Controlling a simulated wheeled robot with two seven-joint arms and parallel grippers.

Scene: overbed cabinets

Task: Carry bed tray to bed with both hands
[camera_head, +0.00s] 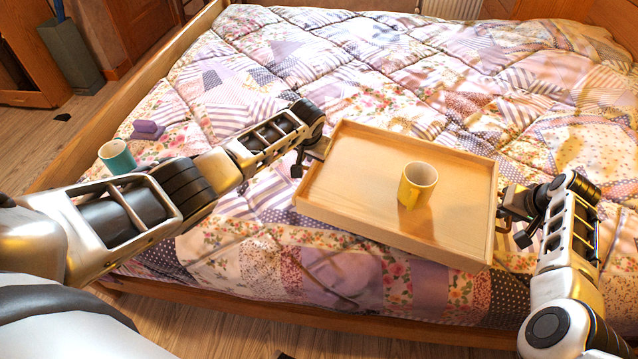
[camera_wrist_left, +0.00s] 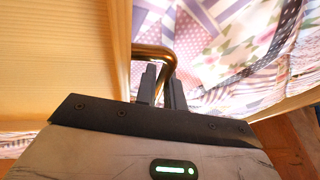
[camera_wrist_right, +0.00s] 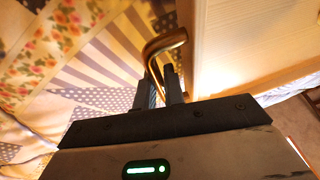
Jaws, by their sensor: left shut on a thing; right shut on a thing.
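The wooden bed tray (camera_head: 345,195) is over the near part of the bed (camera_head: 330,65); I cannot tell whether it touches the quilt. A yellow mug (camera_head: 416,185) stands upright on the tray, right of its middle. My left gripper (camera_head: 308,152) is at the tray's left side, shut on a brass handle (camera_wrist_left: 150,52) in the left wrist view. My right gripper (camera_head: 508,208) is at the tray's right side, shut on the other brass handle (camera_wrist_right: 163,42) in the right wrist view. The tray's underside is hidden.
A teal mug (camera_head: 117,157) and a small purple object (camera_head: 148,130) are at the bed's left side, close to my left arm. A wooden bed rail (camera_head: 130,95) runs along the left. The quilt behind the tray is clear. A grey bin (camera_head: 70,55) stands at the far left.

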